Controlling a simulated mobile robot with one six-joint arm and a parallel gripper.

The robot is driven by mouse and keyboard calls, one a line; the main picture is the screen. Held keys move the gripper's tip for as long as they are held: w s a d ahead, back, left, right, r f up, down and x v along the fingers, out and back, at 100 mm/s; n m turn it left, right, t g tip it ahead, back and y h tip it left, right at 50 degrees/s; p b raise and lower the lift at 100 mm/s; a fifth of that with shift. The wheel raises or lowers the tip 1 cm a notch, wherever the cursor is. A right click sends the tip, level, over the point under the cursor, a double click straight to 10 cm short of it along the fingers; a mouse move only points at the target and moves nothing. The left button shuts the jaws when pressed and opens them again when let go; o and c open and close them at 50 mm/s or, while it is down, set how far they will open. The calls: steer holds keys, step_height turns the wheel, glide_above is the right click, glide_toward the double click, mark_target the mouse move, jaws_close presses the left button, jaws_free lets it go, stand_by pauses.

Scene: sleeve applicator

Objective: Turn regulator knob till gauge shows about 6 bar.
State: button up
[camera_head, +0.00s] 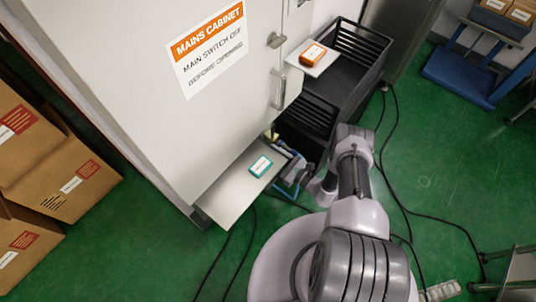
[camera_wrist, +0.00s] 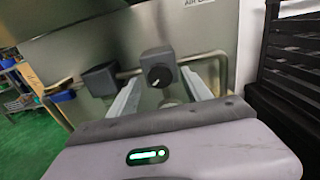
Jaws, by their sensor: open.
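The regulator knob (camera_wrist: 160,75) is a round black knob with a white pointer mark. It sits on the front of a dark grey block on a metal panel in the wrist view. The pointer leans up and to the left. My gripper (camera_wrist: 161,79) is open, its two pale fingers on either side of the knob. I cannot tell if either finger touches it. No gauge face is readable in either view. In the head view my arm (camera_head: 352,190) reaches towards the cabinet's side, and the knob is hidden there.
A grey mains cabinet (camera_head: 150,110) stands left of my arm, with a low shelf (camera_head: 225,190) holding a teal-labelled item (camera_head: 260,166). A black crate (camera_head: 350,55) stands behind; its slatted side is right of my gripper. Cables (camera_head: 405,215) lie on the green floor. Cartons (camera_head: 55,165) stand left.

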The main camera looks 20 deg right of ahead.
steer(key=shift+x, duration=0.8)
jaws_close()
